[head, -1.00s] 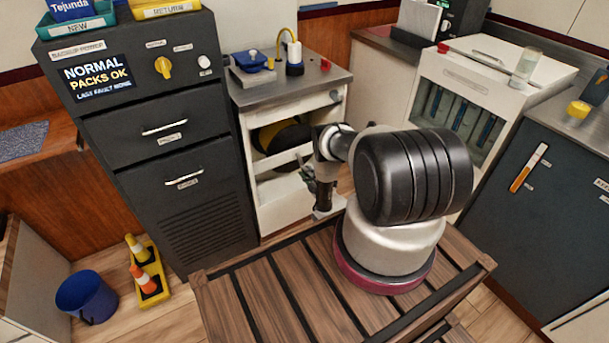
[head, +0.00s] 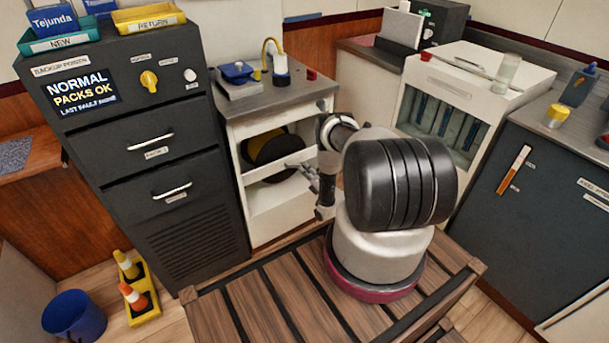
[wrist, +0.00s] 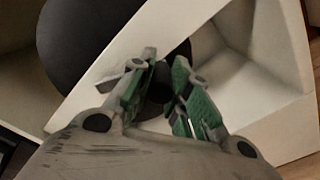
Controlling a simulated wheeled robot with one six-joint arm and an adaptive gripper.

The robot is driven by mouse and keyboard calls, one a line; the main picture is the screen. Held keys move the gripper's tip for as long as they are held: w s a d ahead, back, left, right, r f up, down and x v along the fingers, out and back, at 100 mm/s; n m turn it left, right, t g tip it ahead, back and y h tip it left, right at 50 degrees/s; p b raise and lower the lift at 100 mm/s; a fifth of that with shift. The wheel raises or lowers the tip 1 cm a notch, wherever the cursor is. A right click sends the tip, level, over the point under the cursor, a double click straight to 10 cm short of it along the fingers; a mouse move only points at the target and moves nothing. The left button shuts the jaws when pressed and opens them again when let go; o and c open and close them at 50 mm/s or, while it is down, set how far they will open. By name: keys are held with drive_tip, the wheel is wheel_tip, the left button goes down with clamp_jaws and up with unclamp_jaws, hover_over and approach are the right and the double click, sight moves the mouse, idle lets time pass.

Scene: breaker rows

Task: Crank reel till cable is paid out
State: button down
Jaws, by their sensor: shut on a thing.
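The reel (head: 275,148) sits in the upper opening of a white cabinet, with a dark disc in front and yellow behind it. The wrist view shows the disc as a large dark round face (wrist: 95,35). My gripper (head: 312,174) is at the right front of the cabinet, beside the reel. In the wrist view my gripper (wrist: 160,82) has its green-padded fingers closed around a small dark piece, apparently the crank handle, mostly hidden between them.
A dark cabinet (head: 190,230) with a status display (head: 80,92) stands to the left. A white slatted unit (head: 450,100) and dark cupboard (head: 540,190) stand to the right. A blue bucket (head: 75,315) and small cones (head: 133,297) are on the floor at left.

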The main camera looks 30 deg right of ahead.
drive_tip(key=shift+d+r+n, duration=0.25)
drive_tip(key=shift+r+n, duration=0.6)
drive_tip(key=shift+n, duration=0.35)
drive_tip(key=c, duration=1.3)
unclamp_jaws()
drive_tip(key=s, duration=1.2)
drive_tip(key=shift+d, duration=0.2)
